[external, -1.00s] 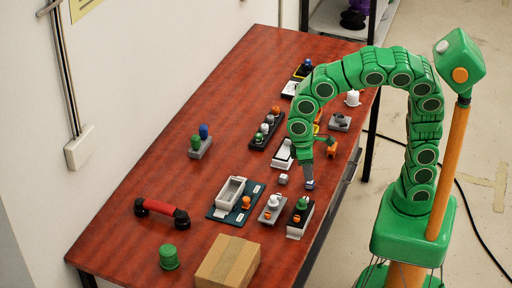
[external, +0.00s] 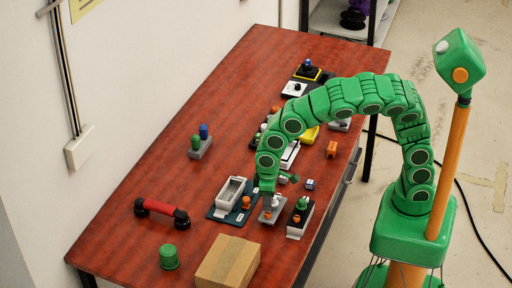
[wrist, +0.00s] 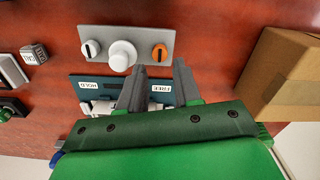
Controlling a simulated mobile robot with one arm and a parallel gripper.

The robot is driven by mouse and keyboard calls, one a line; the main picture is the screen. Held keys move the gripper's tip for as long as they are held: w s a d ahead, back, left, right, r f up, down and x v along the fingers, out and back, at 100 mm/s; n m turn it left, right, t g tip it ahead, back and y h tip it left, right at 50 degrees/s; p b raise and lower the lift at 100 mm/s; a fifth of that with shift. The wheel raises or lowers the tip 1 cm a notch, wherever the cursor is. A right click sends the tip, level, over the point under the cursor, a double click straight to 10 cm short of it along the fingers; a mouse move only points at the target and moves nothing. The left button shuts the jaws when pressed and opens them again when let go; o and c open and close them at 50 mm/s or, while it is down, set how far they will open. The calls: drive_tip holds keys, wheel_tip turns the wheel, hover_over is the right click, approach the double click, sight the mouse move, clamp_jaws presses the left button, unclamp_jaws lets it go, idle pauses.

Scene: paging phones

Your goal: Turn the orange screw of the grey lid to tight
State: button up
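The grey lid (wrist: 136,34) is a flat grey plate at the top of the wrist view. It bears a white knob (wrist: 122,56) in the middle, a pale slotted screw (wrist: 91,49) at left and the orange screw (wrist: 160,53) at right. The orange screw has a dark slot running roughly up and down in the picture. My gripper (wrist: 160,67) is open and empty, its two grey fingertips apart just below the orange screw in the wrist view. In the external view my gripper (external: 267,203) is above the grey lid (external: 264,220) and hides part of it.
A teal board (wrist: 85,77) labelled HOLD and FREE lies beside the lid, partly behind my gripper. A black unit with a green knob (external: 301,214) is close on the right.

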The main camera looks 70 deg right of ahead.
sight(268, 213)
wheel_tip(268, 213, down, 5)
drive_tip(key=shift+r, duration=0.1)
idle(0.3)
clamp_jaws()
